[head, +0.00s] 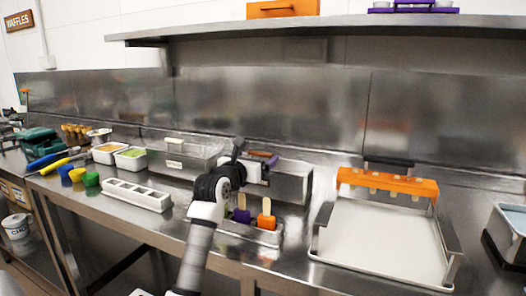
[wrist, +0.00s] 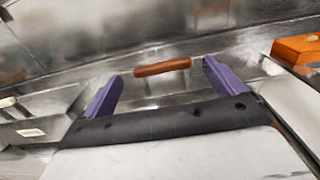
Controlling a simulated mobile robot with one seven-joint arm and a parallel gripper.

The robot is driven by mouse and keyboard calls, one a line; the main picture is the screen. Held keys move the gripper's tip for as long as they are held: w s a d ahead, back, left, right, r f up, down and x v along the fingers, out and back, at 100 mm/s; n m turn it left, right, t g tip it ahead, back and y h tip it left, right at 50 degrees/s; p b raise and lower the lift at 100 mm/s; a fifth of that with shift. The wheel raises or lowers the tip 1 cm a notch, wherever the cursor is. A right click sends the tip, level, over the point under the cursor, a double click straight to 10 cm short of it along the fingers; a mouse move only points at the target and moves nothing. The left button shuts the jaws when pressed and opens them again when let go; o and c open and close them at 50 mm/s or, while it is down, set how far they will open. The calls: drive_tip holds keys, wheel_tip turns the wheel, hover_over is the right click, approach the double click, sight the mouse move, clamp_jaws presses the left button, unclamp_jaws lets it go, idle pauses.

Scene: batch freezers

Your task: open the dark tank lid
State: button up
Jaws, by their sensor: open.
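The dark tank lid shows in the wrist view by its brown bar handle (wrist: 162,67), which stands up on a dark metal surface. In the head view, the steel tank (head: 294,185) is partly hidden behind my arm, and a bit of the brown handle (head: 262,154) shows above it. My gripper (head: 268,161) is over the tank. In the wrist view its two purple fingers (wrist: 161,75) are wide apart, with the handle ahead between them. I see no contact with the handle. The lid's edges are mostly hidden, and it appears to lie on the tank.
A second tank with a clear lid (head: 186,152) stands to the left. Purple and orange popsicles (head: 266,216) stand in front of the tank. A steel tray (head: 375,245) with an orange stick holder (head: 388,184) is on the right. A steel shelf (head: 340,24) hangs above.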

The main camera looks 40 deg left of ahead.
sight(259, 154)
drive_tip(key=p+x, duration=0.1)
drive_tip(key=x, duration=0.5)
drive_tip(key=shift+d, duration=0.15)
drive_tip(key=shift+c, duration=0.2)
